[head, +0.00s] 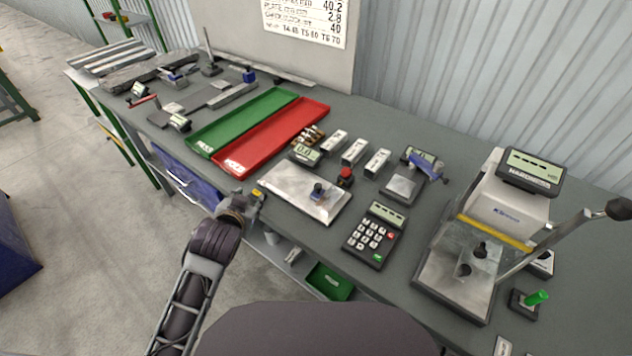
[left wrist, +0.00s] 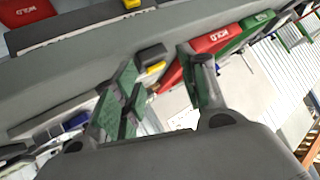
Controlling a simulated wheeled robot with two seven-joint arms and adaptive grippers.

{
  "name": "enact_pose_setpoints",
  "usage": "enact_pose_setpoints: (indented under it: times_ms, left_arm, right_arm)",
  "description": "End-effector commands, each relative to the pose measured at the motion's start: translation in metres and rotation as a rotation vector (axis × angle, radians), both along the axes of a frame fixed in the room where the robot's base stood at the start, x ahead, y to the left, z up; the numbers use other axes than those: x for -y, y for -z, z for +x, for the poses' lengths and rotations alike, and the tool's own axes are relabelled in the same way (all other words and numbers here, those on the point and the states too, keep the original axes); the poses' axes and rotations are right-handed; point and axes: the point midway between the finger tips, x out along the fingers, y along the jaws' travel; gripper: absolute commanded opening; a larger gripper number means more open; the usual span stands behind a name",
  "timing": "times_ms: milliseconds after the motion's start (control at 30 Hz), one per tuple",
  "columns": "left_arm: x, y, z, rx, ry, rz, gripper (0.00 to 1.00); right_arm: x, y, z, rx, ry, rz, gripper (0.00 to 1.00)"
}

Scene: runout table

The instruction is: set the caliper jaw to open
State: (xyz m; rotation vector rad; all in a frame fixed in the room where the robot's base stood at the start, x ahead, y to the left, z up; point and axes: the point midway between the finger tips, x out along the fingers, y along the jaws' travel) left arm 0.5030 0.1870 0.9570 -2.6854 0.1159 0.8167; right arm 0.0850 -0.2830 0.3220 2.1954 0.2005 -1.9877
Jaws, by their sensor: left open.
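My left gripper (head: 248,204) is at the front edge of the table, in front of the steel plate and near the red tray's front end. In the left wrist view its two fingers (left wrist: 165,88) stand apart with nothing held between them. A small grey tool with a display (head: 180,122) lies left of the green tray, and a red-handled tool with a display (head: 139,90) lies behind it. I cannot tell for sure which one is the caliper or how its jaw stands. My left gripper is apart from both. My right gripper does not show.
The green tray (head: 204,136) and red tray (head: 234,160) lie side by side. A steel plate (head: 290,188) is near the front edge, with a keypad unit (head: 374,236) to its right. A lever-armed tester (head: 510,211) stands at the right.

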Motion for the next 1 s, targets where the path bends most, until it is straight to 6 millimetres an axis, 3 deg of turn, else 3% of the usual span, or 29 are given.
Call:
enact_pose_setpoints:
  times_ms: [233, 500, 767, 1000]
  left_arm:
    - [0.029, -0.080, 0.046, 0.296, 0.086, 0.063, 0.42]
    - [0.074, -0.173, 0.069, 0.629, 0.213, 0.143, 0.42]
    - [0.124, -0.255, 0.064, 0.935, 0.364, 0.232, 0.42]
    - [0.175, -0.312, 0.039, 1.198, 0.532, 0.329, 0.42]
  right_arm:
    - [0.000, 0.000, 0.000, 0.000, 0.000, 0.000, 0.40]
    - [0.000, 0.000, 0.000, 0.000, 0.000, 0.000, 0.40]
    - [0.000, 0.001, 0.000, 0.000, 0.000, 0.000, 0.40]
    - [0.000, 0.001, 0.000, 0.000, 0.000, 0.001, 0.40]
